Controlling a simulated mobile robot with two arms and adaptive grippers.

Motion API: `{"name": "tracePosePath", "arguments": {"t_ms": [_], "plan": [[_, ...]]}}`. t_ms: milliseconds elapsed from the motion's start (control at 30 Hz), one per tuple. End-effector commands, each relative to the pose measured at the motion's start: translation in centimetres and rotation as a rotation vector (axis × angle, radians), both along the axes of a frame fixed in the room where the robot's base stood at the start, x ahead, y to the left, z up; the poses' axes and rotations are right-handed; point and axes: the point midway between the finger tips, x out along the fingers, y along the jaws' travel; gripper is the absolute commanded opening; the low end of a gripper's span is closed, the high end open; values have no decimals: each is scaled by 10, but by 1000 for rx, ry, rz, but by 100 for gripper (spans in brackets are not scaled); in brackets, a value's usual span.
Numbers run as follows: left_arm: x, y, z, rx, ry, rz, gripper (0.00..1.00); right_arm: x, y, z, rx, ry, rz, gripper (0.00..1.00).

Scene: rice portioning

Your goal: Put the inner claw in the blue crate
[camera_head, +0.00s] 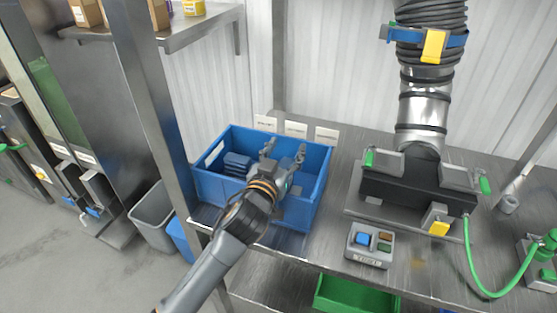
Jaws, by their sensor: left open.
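The blue crate (318,183) stands on the metal table, left of the machine. My left arm reaches in from the bottom, and my left gripper (284,151) is over the crate's opening with its fingers spread apart. Nothing shows between the fingertips. Dark blue-grey pieces (237,163) lie inside the crate at the left. I cannot tell whether one of them is the inner claw. My gripper and wrist hide part of the crate's inside and front wall. My right gripper is not in view.
A dark machine (400,190) with green-handled grey parts stands at the right under a thick hose (430,60). A button box (370,245) sits in front of it. A metal post (160,120) rises left of the crate. A green bin (355,297) is below the table.

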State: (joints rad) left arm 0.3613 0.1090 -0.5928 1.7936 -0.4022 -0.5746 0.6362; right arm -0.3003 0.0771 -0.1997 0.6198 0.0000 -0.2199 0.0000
Motion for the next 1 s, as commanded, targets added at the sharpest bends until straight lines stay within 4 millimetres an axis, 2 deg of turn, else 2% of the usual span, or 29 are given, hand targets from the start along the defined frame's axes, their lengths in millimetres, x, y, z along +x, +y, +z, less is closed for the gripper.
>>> {"name": "tracePosePath", "arguments": {"t_ms": [33,67,100,400,600,767,1000], "plan": [[0,0,11,1,-4,0,56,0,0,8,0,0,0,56],[-1,1,12,2,-3,-1,56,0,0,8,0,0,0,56],[-9,3,6,0,0,0,56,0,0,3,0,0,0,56],[-71,23,5,-2,2,-1,56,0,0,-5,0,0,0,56],[-102,33,6,0,0,1,56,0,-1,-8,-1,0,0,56],[-113,37,8,1,-1,1,56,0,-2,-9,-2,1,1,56],[-114,37,8,1,-1,1,56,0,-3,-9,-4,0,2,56]]}}
